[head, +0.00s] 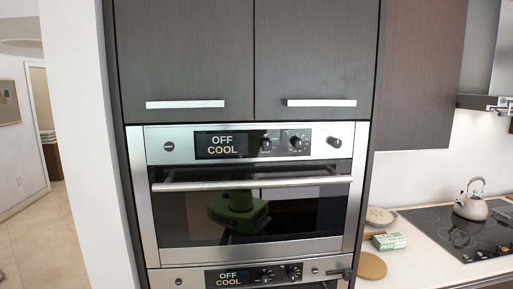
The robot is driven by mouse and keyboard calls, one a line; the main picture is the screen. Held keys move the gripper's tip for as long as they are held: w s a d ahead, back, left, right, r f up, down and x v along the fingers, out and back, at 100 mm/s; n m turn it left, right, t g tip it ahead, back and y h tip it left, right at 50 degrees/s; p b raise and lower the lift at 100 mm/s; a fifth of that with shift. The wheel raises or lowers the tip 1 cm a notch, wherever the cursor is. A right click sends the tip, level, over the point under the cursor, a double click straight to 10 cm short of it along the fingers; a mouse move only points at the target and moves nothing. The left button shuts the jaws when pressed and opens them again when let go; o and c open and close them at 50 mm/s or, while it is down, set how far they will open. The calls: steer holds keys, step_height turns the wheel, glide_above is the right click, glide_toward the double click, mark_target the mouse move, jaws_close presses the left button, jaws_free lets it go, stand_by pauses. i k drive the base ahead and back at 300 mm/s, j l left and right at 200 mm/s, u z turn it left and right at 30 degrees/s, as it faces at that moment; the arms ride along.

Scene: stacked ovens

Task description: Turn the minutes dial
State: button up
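The upper oven (249,247) has a control panel with a display (222,145) reading "OFF COOL". Two dark dials sit right of that display, a left one (266,143) and a right one (297,143); a separate round knob (334,142) is farther right. The lower oven's panel (212,282) repeats this, with a left dial (267,275) and a right dial (293,271). Dial markings are too small to read, so I cannot tell which is for minutes.
A long handle (252,184) sticks out across the upper oven door. Dark cabinets (315,55) are above. At right, a counter holds a kettle (474,201), a cooktop (455,232), a green-and-white box (389,242) and a round board (371,266). Open floor (45,235) lies at left.

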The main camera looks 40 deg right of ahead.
mark_target(336, 143)
steer(key=z, duration=1.25)
